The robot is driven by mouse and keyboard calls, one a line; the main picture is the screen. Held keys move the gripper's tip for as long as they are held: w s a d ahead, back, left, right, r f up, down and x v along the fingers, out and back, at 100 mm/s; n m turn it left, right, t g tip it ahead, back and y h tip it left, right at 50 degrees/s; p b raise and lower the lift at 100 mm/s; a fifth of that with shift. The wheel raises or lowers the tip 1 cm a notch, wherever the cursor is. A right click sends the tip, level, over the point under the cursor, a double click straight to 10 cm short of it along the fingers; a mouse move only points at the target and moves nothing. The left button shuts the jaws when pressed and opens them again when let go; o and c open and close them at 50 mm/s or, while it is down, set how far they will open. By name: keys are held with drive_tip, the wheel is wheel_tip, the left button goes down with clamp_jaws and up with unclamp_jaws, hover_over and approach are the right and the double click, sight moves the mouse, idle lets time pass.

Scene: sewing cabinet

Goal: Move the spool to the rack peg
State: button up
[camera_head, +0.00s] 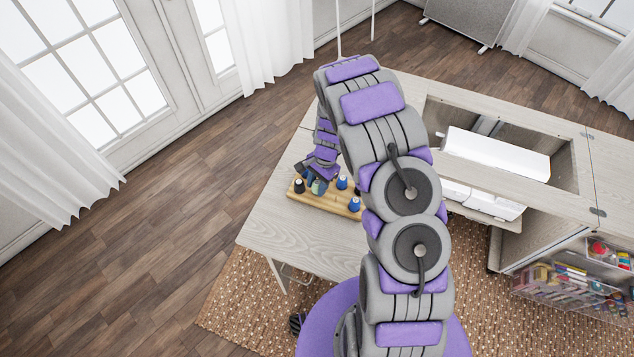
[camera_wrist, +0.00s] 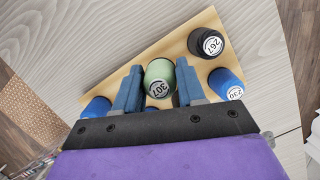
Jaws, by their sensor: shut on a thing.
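A green spool (camera_wrist: 160,78) with a white label reading 307 is between the two fingers of my gripper (camera_wrist: 158,92) in the wrist view. My gripper is shut on it. The spool is over or at the wooden rack (camera_wrist: 140,52); I cannot tell whether it is seated on a peg, as its base is hidden. In the head view the green spool (camera_head: 318,187) shows at the rack (camera_head: 325,203), with my gripper (camera_head: 318,176) above it. No bare peg is clearly visible.
A black spool (camera_wrist: 207,43) labelled 267 and a blue spool (camera_wrist: 226,84) labelled 230 stand on the rack beside my gripper. Another blue spool (camera_wrist: 97,107) is at the left finger. The pale cabinet top (camera_head: 275,235) is clear in front of the rack.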

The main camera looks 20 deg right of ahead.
drive_tip(key=shift+f, duration=0.7)
drive_tip(key=o, duration=1.1)
drive_tip(key=p+v, duration=0.1)
drive_tip(key=v, duration=1.6)
drive_tip(key=shift+r+p, duration=0.2)
drive_tip(key=shift+p, duration=0.15)
drive_tip(key=shift+w, duration=0.1)
